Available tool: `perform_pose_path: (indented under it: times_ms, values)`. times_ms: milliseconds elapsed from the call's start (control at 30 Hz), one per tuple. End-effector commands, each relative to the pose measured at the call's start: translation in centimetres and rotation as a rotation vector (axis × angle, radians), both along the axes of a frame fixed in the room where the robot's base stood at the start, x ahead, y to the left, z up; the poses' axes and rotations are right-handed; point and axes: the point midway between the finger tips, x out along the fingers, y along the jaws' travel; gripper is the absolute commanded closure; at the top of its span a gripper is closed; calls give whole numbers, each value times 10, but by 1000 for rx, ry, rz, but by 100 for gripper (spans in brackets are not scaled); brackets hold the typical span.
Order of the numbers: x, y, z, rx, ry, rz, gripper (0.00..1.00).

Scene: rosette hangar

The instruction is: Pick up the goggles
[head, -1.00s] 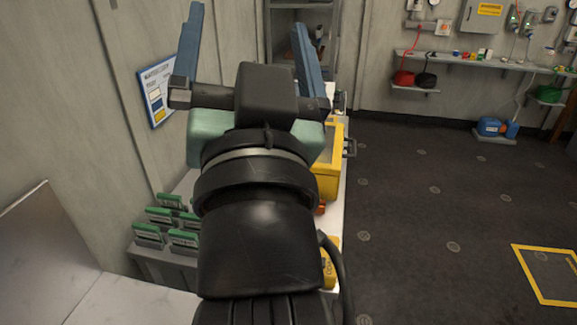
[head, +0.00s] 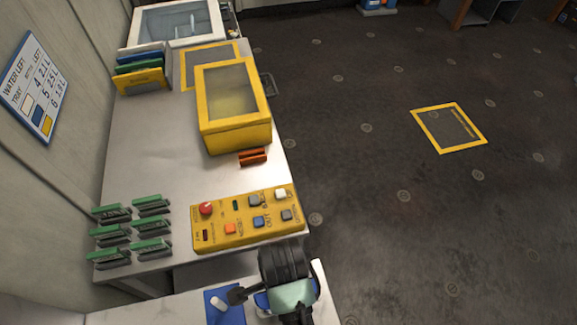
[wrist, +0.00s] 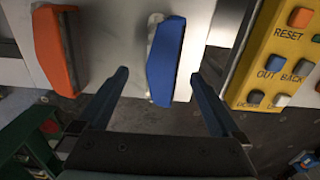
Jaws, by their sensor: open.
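My gripper (wrist: 159,76) is open, its two slate-blue fingers reaching up the wrist view. A curved bright-blue piece with a pale inner side (wrist: 167,62) lies just past and between the fingertips, not held. A similar orange piece with a dark inner side (wrist: 55,50) lies left of the fingers. Either could be the goggles; I cannot tell which. In the head view my gripper (head: 290,295) is low at the bottom edge, its fingertips not clearly visible. A small orange piece (head: 253,157) lies beside the yellow box there.
A yellow button panel (head: 247,215) stands at the table's front; it also fills the wrist view's right side (wrist: 262,45). Several green-topped cards (head: 150,203) stand left. A yellow lidded box (head: 235,135) is behind. A blue sheet (head: 214,316) lies near my gripper. The table's middle is clear.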

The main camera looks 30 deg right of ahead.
Motion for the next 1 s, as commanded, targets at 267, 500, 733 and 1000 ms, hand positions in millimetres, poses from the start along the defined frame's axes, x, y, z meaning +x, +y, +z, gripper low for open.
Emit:
perform_pose_path:
  times_ms: [267, 500, 733, 1000]
  values:
    - [1, 0, -26, 0, -1, 2, 0]
    - [3, -3, -49, 1, -1, 1, 0]
    - [3, -4, -74, -1, -3, 3, 0]
    - [4, -4, -76, -1, -4, 3, 0]
